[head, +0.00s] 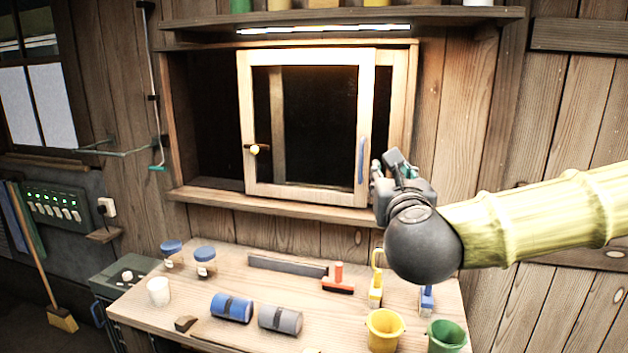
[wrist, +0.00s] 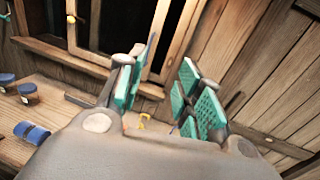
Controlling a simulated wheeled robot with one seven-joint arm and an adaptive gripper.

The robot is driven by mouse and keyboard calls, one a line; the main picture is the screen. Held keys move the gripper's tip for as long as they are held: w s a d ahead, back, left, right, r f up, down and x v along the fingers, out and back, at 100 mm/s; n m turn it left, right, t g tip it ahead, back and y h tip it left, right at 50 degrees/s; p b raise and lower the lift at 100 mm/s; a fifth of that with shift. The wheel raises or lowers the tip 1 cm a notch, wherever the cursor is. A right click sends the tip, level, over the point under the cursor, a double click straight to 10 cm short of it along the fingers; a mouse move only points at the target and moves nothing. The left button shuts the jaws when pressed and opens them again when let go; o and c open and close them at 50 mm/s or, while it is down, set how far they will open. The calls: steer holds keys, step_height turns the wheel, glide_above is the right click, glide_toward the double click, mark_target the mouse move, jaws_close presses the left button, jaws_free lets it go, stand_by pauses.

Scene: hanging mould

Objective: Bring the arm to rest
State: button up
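My gripper (head: 385,172) is at the right of the wooden sliding window, in front of its frame and near the blue handle strip. In the wrist view my gripper (wrist: 160,95) has its teal-padded fingers spread apart, with nothing between them. My arm, in a yellowish ribbed cover, reaches in from the right edge in the head view. The window sash (head: 245,120) has a small brass knob (head: 258,149) at its left and a blue strip (head: 361,160) on its right side. I cannot tell whether the gripper touches the frame.
Below, the workbench (head: 235,335) holds a blue roll (head: 231,307), a grey roll (head: 280,319), two blue-lidded jars (head: 205,262), a white cup (head: 158,291), brushes, a yellow bucket (head: 384,331) and a green bucket (head: 446,337). A shelf (head: 340,20) runs above the window.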

steer(key=w+a+f+n+g+y+b, duration=0.15)
steer(key=f+n, duration=0.35)
steer(key=f, duration=0.7)
steer(key=w+a+f+n+g+y+b, duration=0.1)
steer(key=a+f+n+g, duration=0.2)
steer(key=f, duration=0.9)
steer(key=s+f+n+g+b, duration=0.1)
steer(key=s+f+n+g, duration=0.3)
steer(key=f, duration=0.8)
steer(key=s+f+n+t+b, duration=0.1)
steer(key=f+n, duration=0.5)
steer(key=f, duration=0.5)
steer(key=s+d+f+n+g+b, duration=0.15)
steer(key=s+f+n, duration=0.35)
steer(key=f, duration=0.5)
steer(key=s+d+f+n+g+b, duration=0.1)
steer(key=s+d+f+n+g, duration=0.15)
steer(key=s+f, duration=0.65)
steer(key=s+d+f+n+g+b, duration=0.1)
steer(key=s+d+f+n+g, duration=0.2)
steer(key=s+f, duration=0.4)
steer(key=s+d+f+n+g+h+b, duration=0.1)
steer(key=s+d+f+n+g, duration=0.2)
steer(key=s+d+f+n, duration=0.3)
steer(key=s+f+n, duration=0.1)
steer(key=s+f, duration=0.1)
steer(key=s, duration=0.2)
steer(key=shift+s+d+f+n+b, duration=0.2)
steer(key=shift+d+n+b, duration=0.1)
steer(key=shift+n+b, duration=0.1)
